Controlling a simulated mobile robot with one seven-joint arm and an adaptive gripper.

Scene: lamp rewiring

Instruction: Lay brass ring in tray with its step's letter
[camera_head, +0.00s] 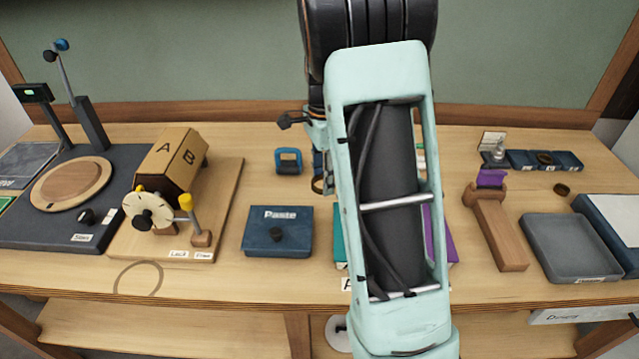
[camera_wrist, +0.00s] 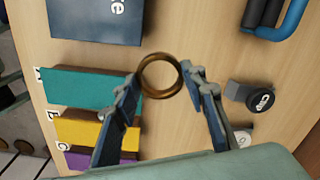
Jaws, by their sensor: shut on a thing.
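A brass ring (camera_wrist: 145,88) shows in the wrist view, held between the two fingertips of my gripper (camera_wrist: 161,77). My gripper is shut on its sides, and the wood table shows through its hole. Three coloured trays lie to the lower left in the wrist view: teal (camera_wrist: 90,88), yellow (camera_wrist: 85,130) and purple (camera_wrist: 80,160). In the head view my arm hides most of these trays and my gripper. Edges of the teal (camera_head: 340,245) and purple (camera_head: 447,248) trays show.
A navy Paste box (camera_head: 278,230) stands left of my arm. Further left is a wooden block (camera_head: 172,160) marked A and B. At right are a wooden holder (camera_head: 500,235), a grey tray (camera_head: 570,248), several small navy bins (camera_head: 568,161) and a small dark ring (camera_head: 562,189).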

